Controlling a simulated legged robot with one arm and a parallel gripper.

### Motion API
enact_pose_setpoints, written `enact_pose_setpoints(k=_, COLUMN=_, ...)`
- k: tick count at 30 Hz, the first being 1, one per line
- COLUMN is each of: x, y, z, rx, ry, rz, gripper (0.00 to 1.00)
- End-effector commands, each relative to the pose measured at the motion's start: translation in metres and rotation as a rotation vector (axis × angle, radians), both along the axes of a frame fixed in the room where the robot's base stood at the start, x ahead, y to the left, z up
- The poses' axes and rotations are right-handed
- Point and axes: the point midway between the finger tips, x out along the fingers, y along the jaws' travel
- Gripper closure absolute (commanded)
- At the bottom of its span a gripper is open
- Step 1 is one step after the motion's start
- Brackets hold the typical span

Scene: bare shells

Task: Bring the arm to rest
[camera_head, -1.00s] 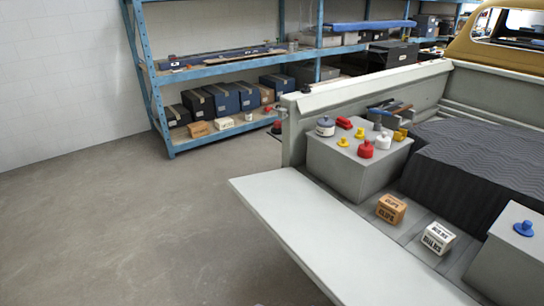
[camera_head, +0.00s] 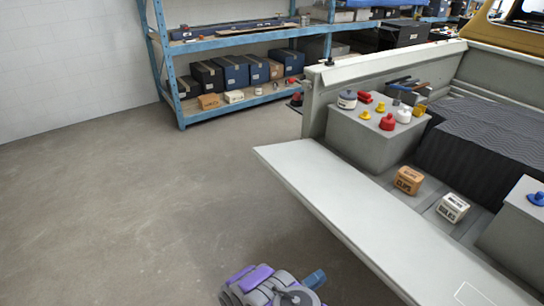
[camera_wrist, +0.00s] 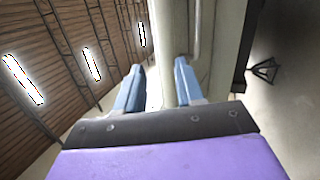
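My arm, purple and grey, shows at the bottom edge of the head view, low over the floor beside the truck's lowered tailgate (camera_head: 345,215). A blue part of my gripper (camera_head: 314,279) points to the right there. In the wrist view my gripper (camera_wrist: 158,84) has its two blue fingers apart, with nothing seen between them but a pale panel farther off. The rest of the arm is cut off by the frame edge.
A grey box (camera_head: 365,140) in the truck bed bears several small red, yellow and white items. A clips box (camera_head: 407,181) and a white box (camera_head: 452,208) lie near the tailgate. Blue shelving (camera_head: 180,70) stands at the back. The floor (camera_head: 130,200) at left is clear.

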Motion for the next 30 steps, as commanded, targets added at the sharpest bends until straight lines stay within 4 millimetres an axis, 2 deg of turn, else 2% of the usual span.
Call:
enact_pose_setpoints(k=8, x=0.008, y=-0.027, z=0.048, rx=0.005, ry=0.018, rz=-0.148, gripper=0.63)
enact_pose_setpoints(k=14, x=0.004, y=-0.052, z=0.107, rx=0.025, ry=0.046, rz=-0.333, gripper=0.63)
enact_pose_setpoints(k=23, x=-0.027, y=-0.09, z=0.186, rx=0.139, ry=0.111, rz=-0.612, gripper=0.63)
enact_pose_setpoints(k=30, x=-0.067, y=-0.113, z=0.236, rx=0.294, ry=0.174, rz=-0.802, gripper=0.63)
